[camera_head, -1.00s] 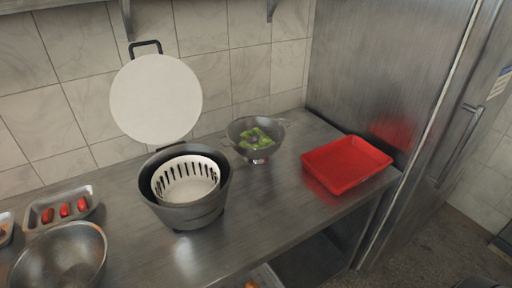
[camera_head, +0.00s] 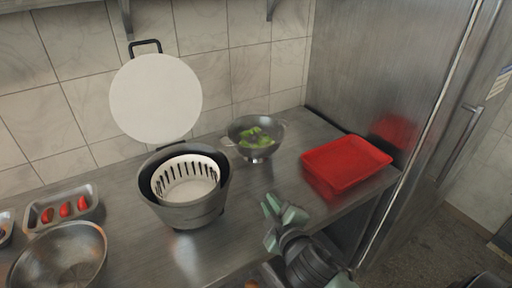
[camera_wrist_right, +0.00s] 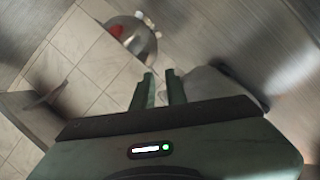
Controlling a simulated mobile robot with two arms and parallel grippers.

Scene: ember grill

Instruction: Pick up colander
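The colander (camera_head: 243,147) is a round metal bowl with side handles. It stands upright on the steel counter between the salad spinner and the red tray, with green pieces inside. My right gripper (camera_head: 281,207) is over the counter's front edge, nearer the camera than the colander and apart from it. Its two pale green fingers are spread with nothing between them. In the right wrist view the fingers (camera_wrist_right: 160,86) also show a gap. A shiny round metal bowl shows beyond them there; I cannot tell whether it is the colander. My left gripper is out of view.
A dark salad spinner (camera_head: 190,214) with a white basket and raised round lid (camera_head: 156,98) stands left of the colander. A red tray (camera_head: 345,163) is to its right. A metal bowl (camera_head: 62,258) and a tray of red items (camera_head: 45,210) are far left. Counter in front of the colander is bare.

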